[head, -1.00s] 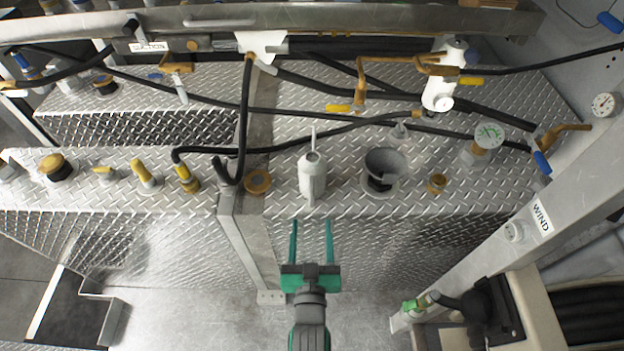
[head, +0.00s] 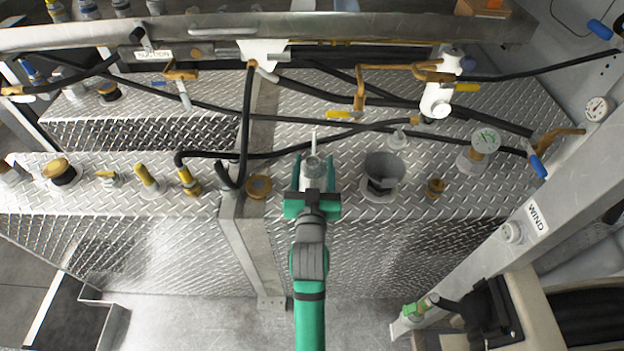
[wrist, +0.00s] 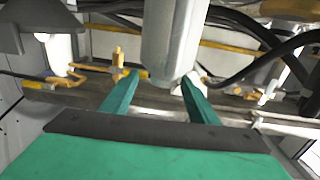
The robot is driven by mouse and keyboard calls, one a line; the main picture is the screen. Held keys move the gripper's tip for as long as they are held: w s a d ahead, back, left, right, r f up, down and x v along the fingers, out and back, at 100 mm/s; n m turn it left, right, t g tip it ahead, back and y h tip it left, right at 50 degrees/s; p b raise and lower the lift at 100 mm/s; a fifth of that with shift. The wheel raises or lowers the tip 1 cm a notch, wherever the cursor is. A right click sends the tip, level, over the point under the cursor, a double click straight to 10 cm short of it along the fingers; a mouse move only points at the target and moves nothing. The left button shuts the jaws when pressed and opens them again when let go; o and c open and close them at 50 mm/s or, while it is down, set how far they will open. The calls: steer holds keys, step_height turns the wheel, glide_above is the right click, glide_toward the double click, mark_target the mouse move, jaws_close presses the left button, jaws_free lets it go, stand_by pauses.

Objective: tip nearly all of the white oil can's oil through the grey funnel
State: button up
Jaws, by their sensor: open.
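The white oil can (head: 313,166) stands upright on the diamond-plate ledge, its thin spout pointing up. In the wrist view its pale body (wrist: 172,45) fills the top middle. My green gripper (head: 313,172) is open, with one finger on each side of the can. In the wrist view the fingertips (wrist: 160,80) flank the can's lower body, and gaps seem to show beside it. My gripper hides the can's lower part in the head view. The grey funnel (head: 384,168) stands on the ledge just right of the can, its wide mouth up.
Black hoses (head: 330,146) run across behind the can. A brass cap (head: 258,186) lies to the left, and a small brass fitting (head: 435,187) and a gauge (head: 485,141) stand right of the funnel. A white cylinder (head: 437,98) with brass valves is behind.

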mark_target(313, 156)
steer(key=shift+w+f, duration=0.15)
steer(key=shift+w, duration=2.9)
steer(key=shift+a, duration=0.1)
jaws_close()
